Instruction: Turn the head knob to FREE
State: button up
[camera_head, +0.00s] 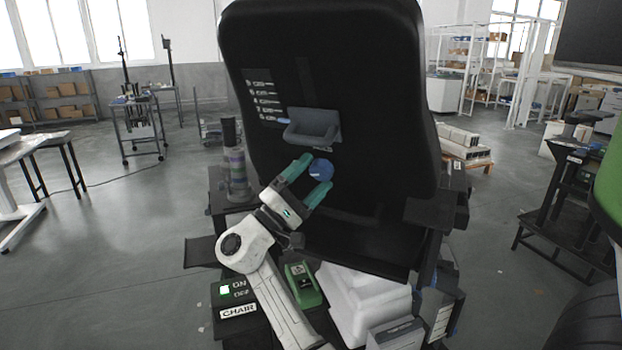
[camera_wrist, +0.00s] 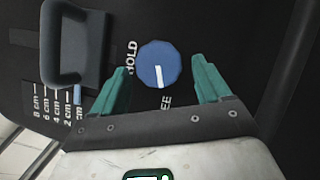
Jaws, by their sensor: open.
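The round blue head knob (camera_head: 320,169) sits on the black back panel (camera_head: 375,110), below a grey bracket. In the wrist view the knob (camera_wrist: 150,58) has a white pointer line on its lower half, directed down toward a partly hidden label ending in "EE". The label "HOLD", partly cut off, is at its left. My gripper (camera_head: 316,171) is open, its green fingers on either side of the knob. In the wrist view my gripper (camera_wrist: 159,68) shows a gap between each finger and the knob; I cannot tell how deep the fingers reach.
The grey bracket (camera_head: 312,127) juts out just above the knob, and also shows in the wrist view (camera_wrist: 104,45). A centimetre scale (camera_head: 262,97) is at its left. Below are a CHAIR ON/OFF box (camera_head: 228,301), a green device (camera_head: 303,284) and a white block (camera_head: 365,300).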

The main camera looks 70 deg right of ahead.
jog(key=b+v, duration=0.3)
jog(key=v, duration=0.8)
jog(key=shift+r, duration=0.1)
dwell(0.5)
jog(key=s+a+f+n+t+y+p, duration=0.1)
jog(key=s+a+f+t+y, duration=0.35)
jog(key=f, duration=0.75)
jog(key=s+a+f+n+t+y+p, duration=0.15)
jog(key=s+f+t+y, duration=0.45)
jog(key=f, duration=0.7)
jog(key=s+a+f+n+t+y, duration=0.1)
jog(key=s+a+f+y, duration=0.3)
jog(key=a, duration=0.5)
jog(key=s+a+f+n+t+y, duration=0.2)
jog(key=s+a+f+t+y, duration=0.1)
jog(key=a, duration=0.6)
jog(key=shift+s+a+f+t+y, duration=0.4)
jog(key=shift+s+f+y, duration=0.2)
jog(key=shift+f+y, duration=0.5)
